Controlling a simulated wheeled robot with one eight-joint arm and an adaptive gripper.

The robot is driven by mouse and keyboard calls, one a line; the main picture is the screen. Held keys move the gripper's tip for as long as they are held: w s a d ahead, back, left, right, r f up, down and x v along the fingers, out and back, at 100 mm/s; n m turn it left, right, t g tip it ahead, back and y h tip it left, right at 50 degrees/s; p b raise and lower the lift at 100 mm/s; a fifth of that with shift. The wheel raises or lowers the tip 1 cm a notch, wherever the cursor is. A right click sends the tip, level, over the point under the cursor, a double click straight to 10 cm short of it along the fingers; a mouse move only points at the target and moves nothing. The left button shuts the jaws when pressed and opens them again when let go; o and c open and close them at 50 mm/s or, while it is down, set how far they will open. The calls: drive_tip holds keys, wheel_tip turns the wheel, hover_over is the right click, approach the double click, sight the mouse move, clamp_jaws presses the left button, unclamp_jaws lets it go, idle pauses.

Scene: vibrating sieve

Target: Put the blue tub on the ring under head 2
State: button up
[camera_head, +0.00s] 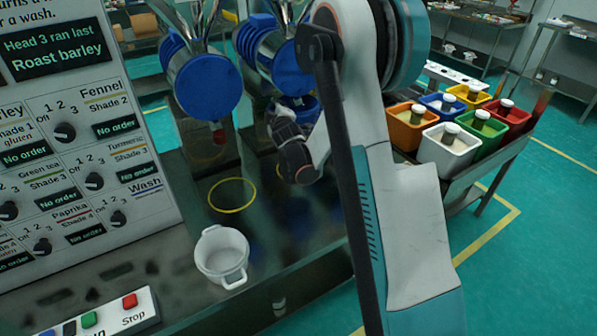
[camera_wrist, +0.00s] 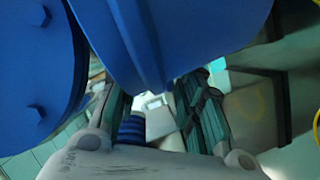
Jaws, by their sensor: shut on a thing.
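My gripper (camera_head: 287,140) is bent in under the right blue-capped head (camera_head: 293,72), partly hidden by my arm. It is shut on the blue tub (camera_head: 302,117), which shows only in part just below that head. In the wrist view, a large blue curved surface (camera_wrist: 185,35), which looks like the tub, fills the top beyond my fingers (camera_wrist: 153,98). The exact contact is hard to see. A yellow ring (camera_head: 232,209) lies bare on the dark counter under the left head (camera_head: 208,90). A small yellow arc (camera_head: 278,170) shows beside my gripper; the rest is hidden.
A white tub (camera_head: 222,273) with handles stands on the counter in front of the left ring. A control panel (camera_head: 90,150) rises at left, with a button box (camera_head: 105,310) below. Several coloured bins (camera_head: 408,135) stand on a table at right. A blue bolted flange (camera_wrist: 38,75) is close at left.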

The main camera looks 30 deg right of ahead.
drive_tip(key=shift+w+d+f, duration=0.2)
drive_tip(key=shift+w+d, duration=0.15)
drive_tip(key=shift+w+f, duration=0.1)
drive_tip(key=shift+f, duration=0.25)
wheel_tip(320, 180, down, 19)
drive_tip(key=b, duration=0.7)
drive_tip(key=shift+f, duration=0.1)
drive_tip(key=o, duration=1.2)
